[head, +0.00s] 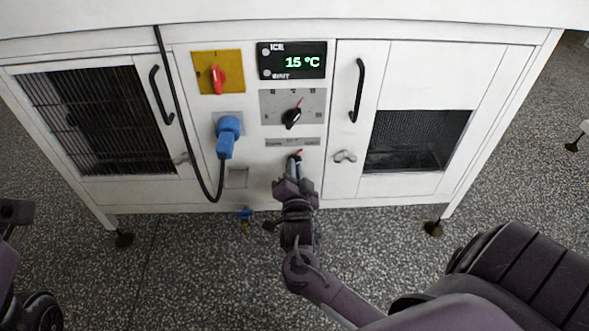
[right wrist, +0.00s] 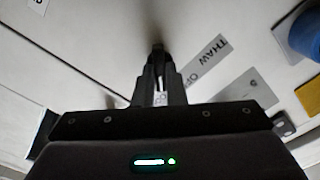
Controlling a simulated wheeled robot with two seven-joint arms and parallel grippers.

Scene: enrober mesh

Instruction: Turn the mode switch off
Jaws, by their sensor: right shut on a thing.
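The mode switch (head: 297,154) is a small knob with a red pointer mark, low on the white cabinet's middle panel, under a grey label strip (head: 293,142). My right gripper (head: 295,172) reaches up to it from below and is shut on it, hiding most of the knob. The pointer's red tip leans slightly right of upright. In the right wrist view, the fingers (right wrist: 158,85) close together at the panel, beside a grey label (right wrist: 205,62) reading THAW and part of another word. The knob is dark and mostly hidden there.
Above are a black dial (head: 292,118) and a 15 °C display (head: 292,60). To the left are a red switch on a yellow plate (head: 205,75), a blue plug (head: 228,132) and its hanging black cable (head: 183,120). A door latch (head: 345,156) is close on the right.

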